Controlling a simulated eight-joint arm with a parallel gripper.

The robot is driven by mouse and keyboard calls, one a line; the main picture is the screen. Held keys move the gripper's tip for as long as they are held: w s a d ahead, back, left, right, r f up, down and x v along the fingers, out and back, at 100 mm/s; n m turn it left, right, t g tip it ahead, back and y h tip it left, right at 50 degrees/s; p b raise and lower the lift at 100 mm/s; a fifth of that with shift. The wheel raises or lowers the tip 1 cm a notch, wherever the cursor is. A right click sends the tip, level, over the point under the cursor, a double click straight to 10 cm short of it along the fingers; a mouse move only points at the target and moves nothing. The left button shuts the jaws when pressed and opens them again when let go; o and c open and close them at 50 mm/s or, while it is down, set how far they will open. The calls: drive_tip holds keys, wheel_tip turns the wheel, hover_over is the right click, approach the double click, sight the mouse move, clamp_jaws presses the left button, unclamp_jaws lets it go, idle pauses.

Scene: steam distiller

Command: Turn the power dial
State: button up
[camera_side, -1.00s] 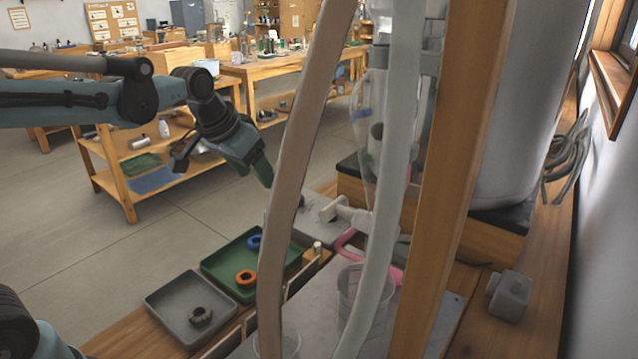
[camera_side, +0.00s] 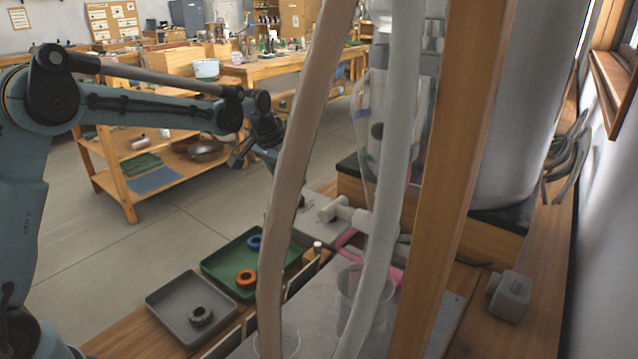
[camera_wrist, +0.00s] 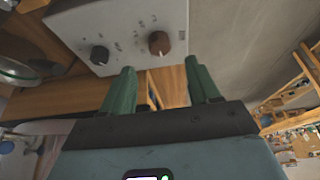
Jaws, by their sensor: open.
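In the wrist view, a pale control box (camera_wrist: 125,22) has a brown dial (camera_wrist: 159,42) and a black dial (camera_wrist: 100,55) on its face. The markings are too small to read, so I cannot tell which is the power dial. My gripper (camera_wrist: 160,66) is open and empty, with its two green fingers apart. The brown dial lies just beyond the gap between the fingertips, and the black dial is left of the left finger. No contact with either dial shows. In the side view, my gripper's fingers are hidden behind the brown hose (camera_side: 292,170).
In the side view, a green tray (camera_side: 215,268) holds a blue ring (camera_side: 255,242) and an orange ring (camera_side: 246,279). A grey tray (camera_side: 170,308) holds a dark ring (camera_side: 201,316). A pale hose (camera_side: 385,200) and a wooden post (camera_side: 455,150) stand in front of the bench.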

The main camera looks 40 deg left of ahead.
sight(297, 196)
drive_tip(key=x, duration=0.7)
drive_tip(key=shift+w+f, duration=0.1)
drive_tip(key=c, duration=1)
drive_tip(key=shift+c, duration=0.2)
